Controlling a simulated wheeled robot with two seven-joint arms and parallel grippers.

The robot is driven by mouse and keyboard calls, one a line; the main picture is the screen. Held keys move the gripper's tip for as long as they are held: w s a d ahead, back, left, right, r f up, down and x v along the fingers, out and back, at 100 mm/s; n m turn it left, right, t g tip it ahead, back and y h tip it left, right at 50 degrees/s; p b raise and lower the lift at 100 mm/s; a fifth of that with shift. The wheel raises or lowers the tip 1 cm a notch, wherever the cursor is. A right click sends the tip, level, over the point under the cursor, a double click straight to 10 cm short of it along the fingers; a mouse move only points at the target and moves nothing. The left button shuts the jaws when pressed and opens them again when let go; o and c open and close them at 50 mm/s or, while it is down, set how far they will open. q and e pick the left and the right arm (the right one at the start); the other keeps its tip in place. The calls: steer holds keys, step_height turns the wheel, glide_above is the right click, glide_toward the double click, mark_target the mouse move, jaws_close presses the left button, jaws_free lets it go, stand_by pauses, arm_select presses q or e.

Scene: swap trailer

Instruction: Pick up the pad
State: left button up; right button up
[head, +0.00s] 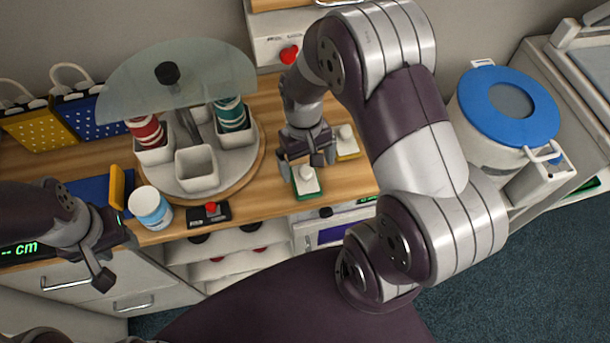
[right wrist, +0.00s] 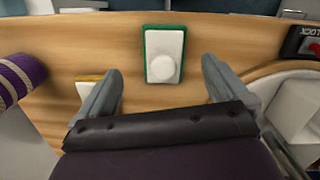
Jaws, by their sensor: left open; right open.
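A white pad with a round knob and a green edge (head: 306,184) lies on the wooden counter near its front edge. It also shows in the right wrist view (right wrist: 164,46). My left gripper (head: 117,256) is open and empty at the left, in front of the counter.
A round turntable (head: 243,180) with white cups, red and teal rolls and a glass top stands left of the pads. A small black box with a red button (head: 209,214) and a blue-white jar (head: 150,207) sit at the front edge. A blue-lidded bin (head: 505,105) stands right.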

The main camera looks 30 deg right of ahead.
mark_target(305, 169)
steer(key=f, duration=0.5)
steer(key=shift+w+a+f, duration=0.1)
steer(key=shift+a+f, duration=0.1)
steer(key=shift+f, duration=0.05)
steer(key=shift+r, duration=0.1)
steer(key=shift+c, duration=0.9)
steer(key=c, duration=0.9)
steer(key=shift+r, duration=0.45)
step_height(305, 169, up, 3)
steer(key=shift+f, duration=0.1)
steer(key=s+d+r, duration=0.2)
steer(key=s, duration=0.1)
steer(key=s+d+r, duration=0.2)
steer(key=d+r, duration=0.1)
steer(key=s+d+r, duration=0.2)
steer(key=s+d, duration=0.1)
steer(key=shift+s+r, duration=0.15)
steer(key=shift+s, duration=0.2)
